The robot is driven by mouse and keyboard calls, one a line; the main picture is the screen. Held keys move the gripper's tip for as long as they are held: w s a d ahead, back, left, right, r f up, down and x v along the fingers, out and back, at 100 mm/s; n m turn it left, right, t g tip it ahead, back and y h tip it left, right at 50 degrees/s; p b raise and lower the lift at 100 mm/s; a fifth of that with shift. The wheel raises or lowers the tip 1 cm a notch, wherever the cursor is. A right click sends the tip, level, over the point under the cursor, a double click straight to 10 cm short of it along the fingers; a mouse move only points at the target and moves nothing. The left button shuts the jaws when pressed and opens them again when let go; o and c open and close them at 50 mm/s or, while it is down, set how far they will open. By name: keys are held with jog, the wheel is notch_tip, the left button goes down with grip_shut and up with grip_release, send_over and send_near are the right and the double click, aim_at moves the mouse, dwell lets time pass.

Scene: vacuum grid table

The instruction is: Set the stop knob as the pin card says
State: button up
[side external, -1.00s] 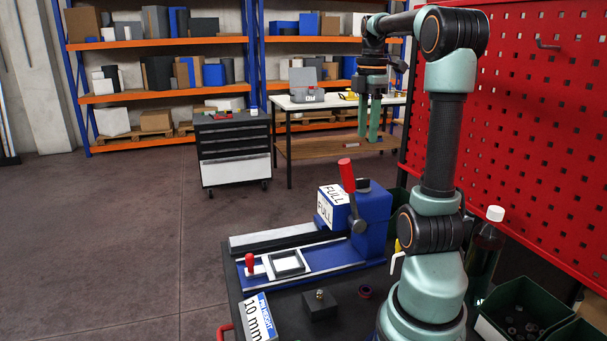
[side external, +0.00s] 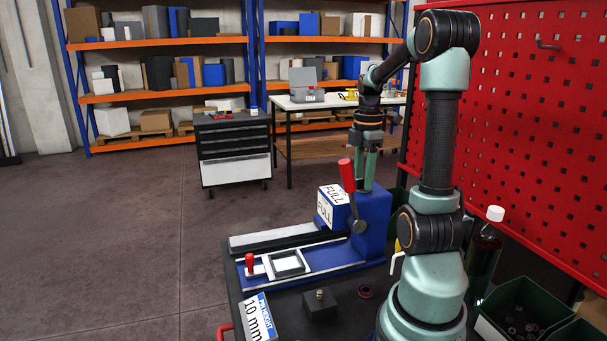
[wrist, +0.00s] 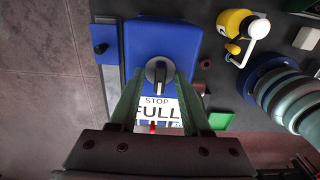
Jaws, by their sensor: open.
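The stop knob (wrist: 158,76) is black with a white mark, on top of the blue press block (wrist: 190,45); the block also shows in the side view (side external: 375,220). A white label reading STOP FULL (wrist: 157,108) lies below the knob in the wrist view. My gripper (wrist: 158,84) is open, its green fingers on either side of the knob; I cannot tell whether they touch it. In the side view my gripper (side external: 368,186) is at the block's top, and the knob is hidden. The pin card (side external: 260,318) reads 10 mm under a blue heading.
A red-handled lever (side external: 347,177) stands at the block's side, close to my gripper. A blue slide (side external: 310,262) with a red knob (side external: 250,263) extends left. A small dark block (side external: 320,304) sits in front. A green bin (side external: 525,305) and red pegboard (side external: 520,130) are at right.

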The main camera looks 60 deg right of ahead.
jog(key=shift+c, duration=0.3)
grip_shut()
